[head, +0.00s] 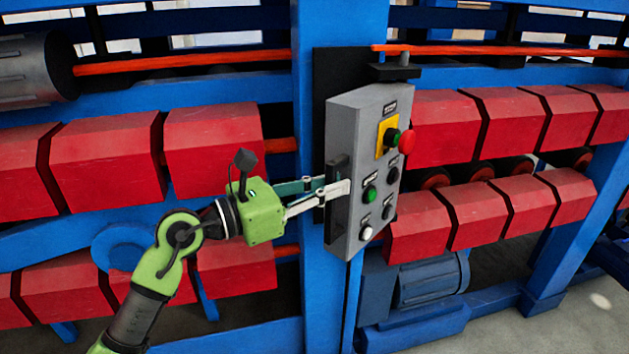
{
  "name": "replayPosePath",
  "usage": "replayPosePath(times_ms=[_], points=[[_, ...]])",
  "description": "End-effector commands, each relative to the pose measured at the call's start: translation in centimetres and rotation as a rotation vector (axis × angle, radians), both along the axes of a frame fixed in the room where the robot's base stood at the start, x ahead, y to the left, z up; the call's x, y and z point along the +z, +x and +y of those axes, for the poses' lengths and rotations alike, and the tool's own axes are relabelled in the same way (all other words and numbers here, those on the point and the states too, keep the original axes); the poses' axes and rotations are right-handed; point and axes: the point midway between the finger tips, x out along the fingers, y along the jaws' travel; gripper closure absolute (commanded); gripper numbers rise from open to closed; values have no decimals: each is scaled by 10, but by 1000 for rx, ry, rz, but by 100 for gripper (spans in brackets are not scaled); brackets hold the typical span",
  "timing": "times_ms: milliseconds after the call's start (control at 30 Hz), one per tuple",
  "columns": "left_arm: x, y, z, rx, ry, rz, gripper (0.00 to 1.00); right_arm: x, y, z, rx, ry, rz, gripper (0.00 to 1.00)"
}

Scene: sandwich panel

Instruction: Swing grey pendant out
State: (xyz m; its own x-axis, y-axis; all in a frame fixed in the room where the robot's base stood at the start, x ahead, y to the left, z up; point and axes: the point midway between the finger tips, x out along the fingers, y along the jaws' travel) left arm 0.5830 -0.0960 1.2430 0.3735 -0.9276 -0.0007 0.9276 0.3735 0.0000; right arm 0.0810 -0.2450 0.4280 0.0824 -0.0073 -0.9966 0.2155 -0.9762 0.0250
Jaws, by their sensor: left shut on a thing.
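The grey pendant (343,118) is a box with several buttons and a red stop knob (405,141) on a yellow plate. It hangs in front of a blue post, below a dark bracket (396,71). My left gripper (336,188) comes in from the left and is shut at the pendant's left side, on a dark handle (337,180). The fingers hide part of this handle. The pendant's button face is turned to the right. My right gripper does not show.
The blue post (312,30) stands right behind the pendant. Red blocks (213,150) line the machine on both sides, close to my left arm. An orange rod (180,62) runs above them. A blue motor (430,280) sits low at the right. Open floor shows at the lower right.

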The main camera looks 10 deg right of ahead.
Motion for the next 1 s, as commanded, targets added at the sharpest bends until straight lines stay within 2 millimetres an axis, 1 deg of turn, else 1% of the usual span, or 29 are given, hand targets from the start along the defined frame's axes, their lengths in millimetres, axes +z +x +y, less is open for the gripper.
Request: replayPosePath(times_ms=[33, 133, 400, 600, 933, 967, 1000], points=[[2, -8, -7, -10, 3, 1, 100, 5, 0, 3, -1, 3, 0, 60], [2, -16, -17, -9, 2, 1, 100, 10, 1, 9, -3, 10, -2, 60], [2, -29, -36, -8, 0, 1, 100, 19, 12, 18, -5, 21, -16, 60], [1, -32, -40, -8, -2, 1, 100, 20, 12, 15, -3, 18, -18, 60], [1, -33, -41, -9, -2, 2, 100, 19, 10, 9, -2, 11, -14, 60], [1, -33, -41, -9, -2, 2, 79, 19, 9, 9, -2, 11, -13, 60], [1, -33, -41, -9, -2, 1, 72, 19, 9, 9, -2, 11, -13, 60]])
